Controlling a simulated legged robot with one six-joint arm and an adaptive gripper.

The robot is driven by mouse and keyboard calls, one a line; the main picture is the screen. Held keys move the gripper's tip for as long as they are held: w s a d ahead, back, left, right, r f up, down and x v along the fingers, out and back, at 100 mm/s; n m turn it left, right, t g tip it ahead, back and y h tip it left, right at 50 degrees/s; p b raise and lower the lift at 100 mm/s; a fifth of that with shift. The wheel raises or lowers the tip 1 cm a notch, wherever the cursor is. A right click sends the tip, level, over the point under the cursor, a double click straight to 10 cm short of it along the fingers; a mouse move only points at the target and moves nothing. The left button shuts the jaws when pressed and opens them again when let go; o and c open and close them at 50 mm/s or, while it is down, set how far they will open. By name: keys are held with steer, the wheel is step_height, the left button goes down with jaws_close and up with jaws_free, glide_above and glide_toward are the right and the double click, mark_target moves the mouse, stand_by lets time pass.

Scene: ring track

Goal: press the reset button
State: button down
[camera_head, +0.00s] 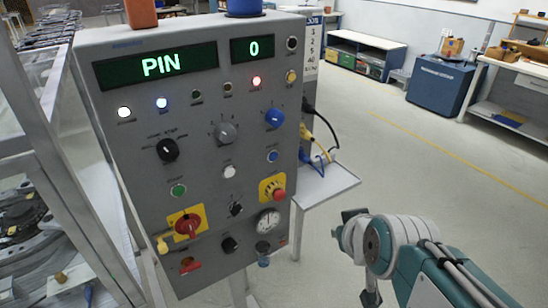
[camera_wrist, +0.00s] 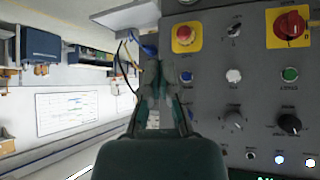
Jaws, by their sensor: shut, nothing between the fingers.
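The grey control panel (camera_head: 215,120) stands upright in front of me, with a blue button (camera_head: 272,156) on its right side, a white button (camera_head: 228,172) and a green button (camera_head: 178,190). Their labels are too small to read, so I cannot tell which is marked reset. The wrist view shows the panel upside down, with the blue button (camera_wrist: 186,76) nearest my gripper (camera_wrist: 161,68), then the white button (camera_wrist: 234,75) and green button (camera_wrist: 290,74). My gripper is shut and empty, beside the panel's edge; I see no contact with a button.
The floor to the right is clear.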

mark_target(273, 156)
steer(key=w+a+f+n+t+h, duration=0.1)
steer(key=w+a+n+t+h, duration=0.1)
steer(key=w+t, duration=0.3)
steer(key=w+a+f+n+t+h, duration=0.1)
steer(key=w+a+n+t+h, duration=0.1)
steer(key=w, duration=0.8)
steer(key=shift+w+a+n+t+h, duration=0.15)
steer(key=shift+a+n+t+h, duration=0.15)
steer(key=shift+a+t+h, duration=0.75)
steer(key=shift+a+t+y, duration=0.15)
steer(key=shift+t+y, duration=0.1)
steer(key=shift+t, duration=0.1)
steer(key=shift+w+a+f, duration=0.1)
steer(key=shift+w+a, duration=0.75)
steer(key=shift+w, duration=0.35)
steer(key=shift+w+a+r, duration=0.1)
steer(key=shift+w+a, duration=0.7)
steer(key=shift+w, duration=0.45)
steer(key=shift+w+a+f, duration=0.1)
steer(key=shift+w+a, duration=0.75)
steer(key=shift+w, duration=0.35)
steer(key=shift+w+a, duration=0.15)
steer(key=shift+w, duration=0.15)
